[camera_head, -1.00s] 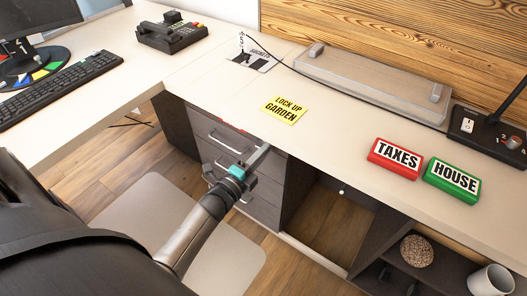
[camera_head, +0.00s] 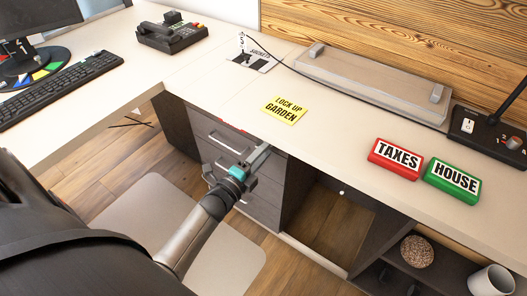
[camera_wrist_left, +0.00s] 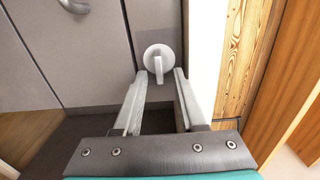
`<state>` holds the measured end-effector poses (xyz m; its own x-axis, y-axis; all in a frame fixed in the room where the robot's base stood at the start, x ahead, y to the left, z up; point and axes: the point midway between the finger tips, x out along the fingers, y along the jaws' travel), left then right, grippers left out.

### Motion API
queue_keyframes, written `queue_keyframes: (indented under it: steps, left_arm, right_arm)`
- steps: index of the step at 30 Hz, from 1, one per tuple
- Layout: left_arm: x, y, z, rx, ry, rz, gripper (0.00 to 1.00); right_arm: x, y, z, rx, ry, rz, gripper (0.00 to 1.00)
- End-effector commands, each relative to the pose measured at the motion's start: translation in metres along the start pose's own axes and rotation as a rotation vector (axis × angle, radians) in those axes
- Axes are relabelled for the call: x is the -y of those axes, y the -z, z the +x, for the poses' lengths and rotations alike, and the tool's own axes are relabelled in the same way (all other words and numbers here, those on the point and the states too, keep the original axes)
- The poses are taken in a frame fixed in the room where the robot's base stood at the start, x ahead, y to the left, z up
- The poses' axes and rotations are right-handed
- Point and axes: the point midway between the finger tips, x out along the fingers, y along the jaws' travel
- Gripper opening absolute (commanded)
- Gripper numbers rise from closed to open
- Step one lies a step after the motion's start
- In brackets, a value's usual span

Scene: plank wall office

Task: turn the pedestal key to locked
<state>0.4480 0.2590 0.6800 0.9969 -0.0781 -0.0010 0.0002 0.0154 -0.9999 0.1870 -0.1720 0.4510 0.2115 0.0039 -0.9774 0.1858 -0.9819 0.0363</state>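The pedestal (camera_head: 214,133) is a grey drawer unit under the desk, with several bar handles. In the left wrist view its key (camera_wrist_left: 158,68) is a pale flat tab standing out from a round silver lock (camera_wrist_left: 157,53) on the grey front (camera_wrist_left: 95,50). The tab looks upright in that view. My left gripper (camera_head: 265,149) is at the pedestal's upper right, just under the desk edge. In the left wrist view its fingers (camera_wrist_left: 160,74) are apart, with the key's end between or just beyond the tips; contact is not clear. The head view hides the key behind the gripper. My right gripper is not in view.
The desktop (camera_head: 225,95) overhangs the pedestal. It bears a yellow "LOCK UP GARDEN" sign (camera_head: 284,109), a red "TAXES" block (camera_head: 396,158) and a green "HOUSE" block (camera_head: 452,179). An open dark compartment (camera_head: 328,225) is right of the pedestal; a chair seat (camera_head: 160,215) stands in front.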

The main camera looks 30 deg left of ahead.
Motion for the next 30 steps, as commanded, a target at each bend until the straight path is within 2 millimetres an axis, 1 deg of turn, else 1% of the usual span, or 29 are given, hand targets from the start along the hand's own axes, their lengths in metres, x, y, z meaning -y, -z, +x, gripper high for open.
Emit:
queue_keyframes:
  steps: [4,6,8,9,11,14,21,24,27,30]
  left_arm:
    - [0.0,0.0,-0.003,0.0,0.0,0.0,0.4]
    - [0.001,0.0,-0.008,0.0,0.0,-0.001,0.4]
    - [0.0,0.0,-0.015,0.001,-0.002,-0.001,0.4]
    - [0.001,0.0,-0.02,0.001,-0.002,-0.001,0.4]
    - [0.001,0.0,-0.03,0.001,-0.003,-0.001,0.4]
    - [0.001,0.0,-0.051,0.001,-0.004,-0.001,0.4]
    - [0.001,0.0,-0.105,0.001,-0.005,-0.001,0.4]
    - [0.001,0.0,-0.124,0.002,-0.004,-0.001,0.4]
    - [0.0,0.0,-0.138,0.001,-0.002,0.0,0.4]
    - [0.0,0.0,-0.147,0.0,-0.001,0.0,0.4]
  right_arm:
    - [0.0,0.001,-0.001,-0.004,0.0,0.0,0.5]
    - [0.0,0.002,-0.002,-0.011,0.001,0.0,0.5]
    - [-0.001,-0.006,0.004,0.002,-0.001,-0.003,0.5]
    - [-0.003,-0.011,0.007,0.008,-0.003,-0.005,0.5]
    - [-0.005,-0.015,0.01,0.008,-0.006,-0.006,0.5]
    - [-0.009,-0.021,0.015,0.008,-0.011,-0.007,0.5]
    - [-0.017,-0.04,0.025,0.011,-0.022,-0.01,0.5]
    - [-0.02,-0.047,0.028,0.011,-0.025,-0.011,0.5]
    - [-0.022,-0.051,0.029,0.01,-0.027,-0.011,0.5]
    - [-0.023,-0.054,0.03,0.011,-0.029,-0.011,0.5]
